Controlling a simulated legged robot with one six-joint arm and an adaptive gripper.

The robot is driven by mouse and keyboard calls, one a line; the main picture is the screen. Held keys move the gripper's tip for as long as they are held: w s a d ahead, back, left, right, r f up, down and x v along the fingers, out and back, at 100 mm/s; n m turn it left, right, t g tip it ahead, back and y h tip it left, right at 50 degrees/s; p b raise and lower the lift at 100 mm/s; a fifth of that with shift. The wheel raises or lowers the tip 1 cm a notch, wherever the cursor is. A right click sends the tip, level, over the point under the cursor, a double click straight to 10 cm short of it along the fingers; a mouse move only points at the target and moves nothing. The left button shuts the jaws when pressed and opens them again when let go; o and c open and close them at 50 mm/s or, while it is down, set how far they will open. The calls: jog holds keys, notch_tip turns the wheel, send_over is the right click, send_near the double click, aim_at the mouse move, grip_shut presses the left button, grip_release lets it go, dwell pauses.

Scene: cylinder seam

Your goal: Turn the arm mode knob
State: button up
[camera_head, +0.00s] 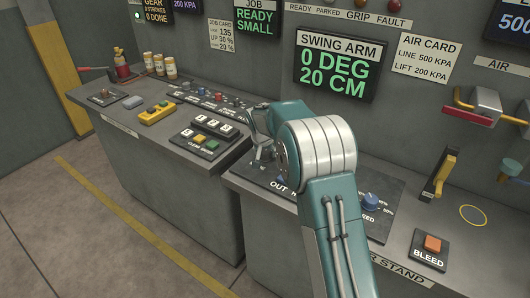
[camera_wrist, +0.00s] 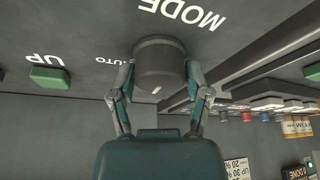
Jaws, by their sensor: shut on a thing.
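The dark grey round mode knob (camera_wrist: 160,62) stands on a grey panel in the wrist view, below the word MODE. A short white mark shows on its face toward the lower edge. The word AUTO is printed to its left. My gripper (camera_wrist: 160,75) has one finger on each side of the knob and is shut on it. In the head view my gripper (camera_head: 262,138) is over the left end of the stand's panel, and my arm hides most of the knob there.
A green UP button (camera_wrist: 50,77) lies left of the knob. In the head view, a blue speed knob (camera_head: 370,201), an orange BLEED button (camera_head: 432,243) and a yellow lever (camera_head: 439,174) are to the right. The left console (camera_head: 165,170) carries several buttons. The swing arm screen (camera_head: 337,65) reads 0 DEG, 20 CM.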

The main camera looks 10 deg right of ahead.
jog(key=shift+s+f, duration=0.1)
jog(key=shift+f, duration=0.2)
jog(key=o, duration=1.2)
jog(key=shift+a+r, duration=0.1)
jog(key=shift+r, duration=0.15)
jog(key=shift+r, duration=0.25)
jog(key=v, duration=1.1)
jog(key=shift+a+r, duration=0.1)
